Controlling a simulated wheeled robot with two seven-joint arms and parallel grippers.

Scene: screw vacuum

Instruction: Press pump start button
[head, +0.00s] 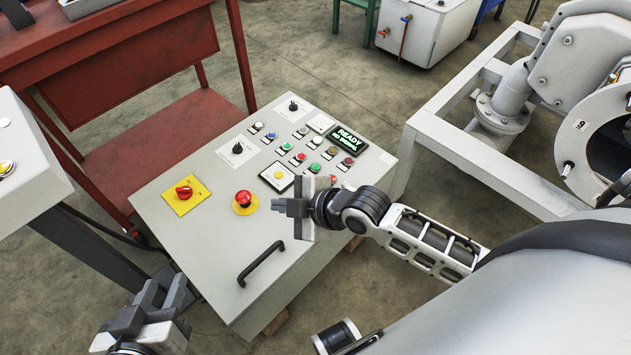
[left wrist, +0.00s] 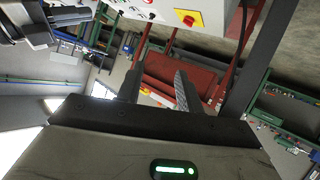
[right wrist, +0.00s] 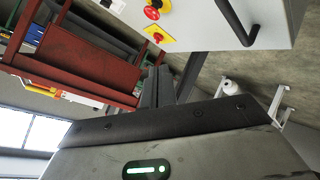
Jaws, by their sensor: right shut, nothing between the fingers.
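The grey control cabinet (head: 215,215) has a sloping top panel with several small coloured buttons. Green buttons (head: 315,168) and others in red, white, blue and black sit in rows at its far right. Their labels are too small to read, so I cannot tell which is pump start. My right gripper (head: 283,207) is shut and empty, over the panel's right edge, apart from the small buttons. It also shows shut in the right wrist view (right wrist: 157,85). My left gripper (head: 160,290) is open and empty, low in front of the cabinet; its fingers stand apart in the left wrist view (left wrist: 157,88).
A red emergency stop (head: 243,199) and a red rotary switch (head: 184,192) are on yellow plates. A lit display (head: 347,141) reads "READY". A black handle (head: 261,263) sticks out in front. A red bench (head: 150,125) stands at left, a grey machine (head: 500,120) at right.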

